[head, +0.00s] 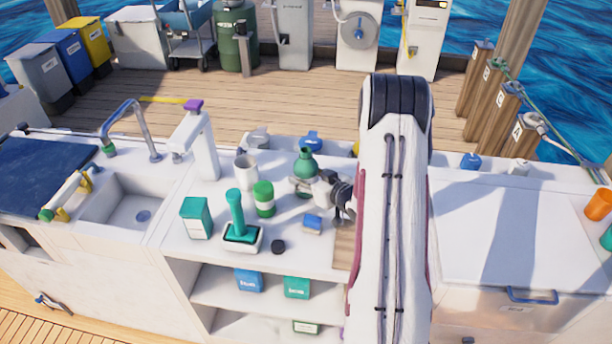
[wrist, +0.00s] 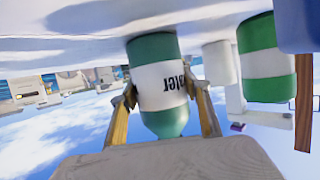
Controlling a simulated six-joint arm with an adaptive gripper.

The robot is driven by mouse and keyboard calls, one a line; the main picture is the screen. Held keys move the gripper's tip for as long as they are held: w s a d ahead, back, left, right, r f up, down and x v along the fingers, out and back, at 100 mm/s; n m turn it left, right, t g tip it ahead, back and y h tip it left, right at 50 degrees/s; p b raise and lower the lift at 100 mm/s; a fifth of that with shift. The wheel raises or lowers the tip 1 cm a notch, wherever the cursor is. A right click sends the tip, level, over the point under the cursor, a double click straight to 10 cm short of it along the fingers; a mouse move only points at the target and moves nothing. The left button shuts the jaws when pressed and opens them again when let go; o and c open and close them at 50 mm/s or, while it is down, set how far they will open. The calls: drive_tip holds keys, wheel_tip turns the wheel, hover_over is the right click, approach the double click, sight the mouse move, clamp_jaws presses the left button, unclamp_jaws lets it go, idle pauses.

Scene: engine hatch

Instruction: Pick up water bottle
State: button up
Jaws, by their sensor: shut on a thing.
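The water bottle (head: 306,161) is green with a narrow neck and stands upright on the white counter (head: 285,262) in the head view. The wrist view is upside down and shows the bottle (wrist: 158,86) with its white label, its base at or close to the counter surface (wrist: 70,48). I cannot tell whether a small gap is there. My gripper (head: 308,186) reaches it from the right. In the wrist view my gripper (wrist: 161,100) has one finger on each side of the label and is shut on the bottle. The fingers hide part of its body in the head view.
A green-and-white jar (head: 264,199) and a white mug (head: 246,171) stand left of the bottle. A teal brush in a holder (head: 237,222), a teal box (head: 196,218), a blue sponge-like block (head: 312,224) and a black cap (head: 278,247) are nearby. A sink (head: 130,208) lies further left.

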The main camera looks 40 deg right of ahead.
sight(303, 149)
drive_tip(key=shift+r, duration=0.5)
drive_tip(key=shift+r, duration=4.4)
drive_tip(key=shift+r, duration=0.15)
